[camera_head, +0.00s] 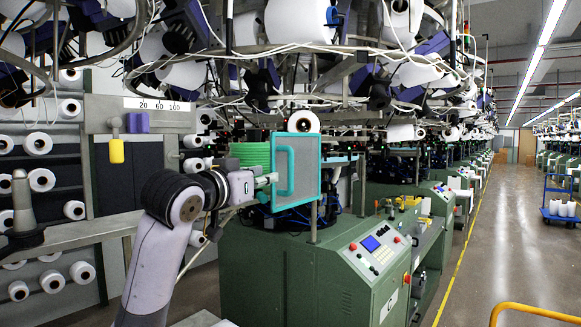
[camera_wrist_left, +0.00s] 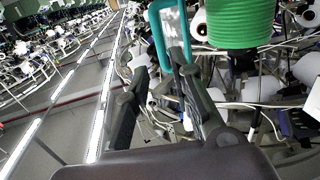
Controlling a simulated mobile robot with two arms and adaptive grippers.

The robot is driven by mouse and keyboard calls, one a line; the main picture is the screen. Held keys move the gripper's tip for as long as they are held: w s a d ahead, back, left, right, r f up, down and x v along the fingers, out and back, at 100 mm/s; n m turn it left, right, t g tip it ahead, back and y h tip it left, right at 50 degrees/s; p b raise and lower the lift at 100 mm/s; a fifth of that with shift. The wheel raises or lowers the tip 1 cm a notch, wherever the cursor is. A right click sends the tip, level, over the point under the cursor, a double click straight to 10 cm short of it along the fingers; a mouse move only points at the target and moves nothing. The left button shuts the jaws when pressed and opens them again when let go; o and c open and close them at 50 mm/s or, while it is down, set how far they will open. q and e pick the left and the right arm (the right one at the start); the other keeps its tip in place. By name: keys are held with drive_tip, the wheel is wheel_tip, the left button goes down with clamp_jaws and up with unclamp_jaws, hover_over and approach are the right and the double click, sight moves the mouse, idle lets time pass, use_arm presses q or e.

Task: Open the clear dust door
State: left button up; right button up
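The clear dust door (camera_head: 304,168) is a see-through panel in a teal frame, standing on the green knitting machine. A teal bar handle (camera_head: 284,172) runs upright on its left part. My left gripper (camera_head: 270,180) is beside the handle, its fingertips close to it. In the left wrist view the fingers (camera_wrist_left: 158,68) are spread apart, and teal bars (camera_wrist_left: 160,38) of the door show at the tips. Whether a finger touches the handle cannot be told. My right gripper is in neither view.
A green ribbed cylinder (camera_head: 250,156) stands behind the door's left side and shows large in the left wrist view (camera_wrist_left: 240,25). A control panel (camera_head: 375,248) is on the machine's front. Yarn cones hang overhead.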

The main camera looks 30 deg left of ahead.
sight(289, 171)
use_arm(q)
drive_tip(key=w+p, duration=0.1)
drive_tip(key=w, duration=0.3)
drive_tip(key=w+a+p, duration=0.1)
drive_tip(key=w+p, duration=0.1)
drive_tip(key=w, duration=0.2)
drive_tip(key=w+p, duration=0.2)
drive_tip(key=w, duration=0.1)
drive_tip(key=shift+w+a+r, duration=0.15)
drive_tip(key=shift+w+a, duration=0.05)
drive_tip(key=shift+w, duration=0.2)
drive_tip(key=shift+w+p, duration=0.35)
drive_tip(key=shift+w, duration=0.25)
drive_tip(key=shift+c, duration=0.2)
clamp_jaws()
